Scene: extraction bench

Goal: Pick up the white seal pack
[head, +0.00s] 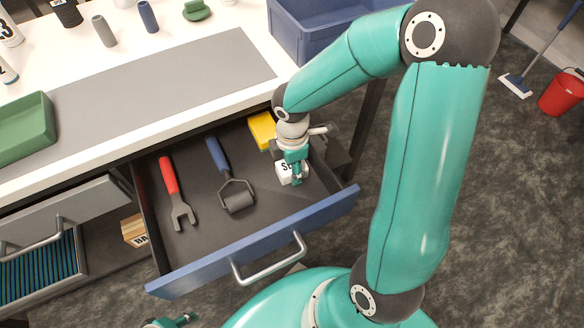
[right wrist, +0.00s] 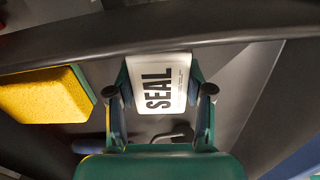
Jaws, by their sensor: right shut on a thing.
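The white seal pack (head: 284,173) is inside the open blue-fronted drawer (head: 255,247), towards its right end. In the right wrist view the pack (right wrist: 158,84) shows the black word SEAL and sits between my two fingers. My right gripper (head: 293,170) reaches down into the drawer and is shut on the pack; it also shows in the right wrist view (right wrist: 160,98). I cannot tell whether the pack still touches the drawer floor. A small part of my left gripper (head: 175,321) shows at the bottom edge; its jaws cannot be read.
A yellow sponge-like block (head: 262,130) lies beside the pack. A blue-handled roller (head: 232,185) and a red-handled fork-like tool (head: 176,195) lie further left in the drawer. A green tray (head: 28,128) and a blue bin (head: 312,38) stand on the bench. The grey mat (head: 165,80) is clear.

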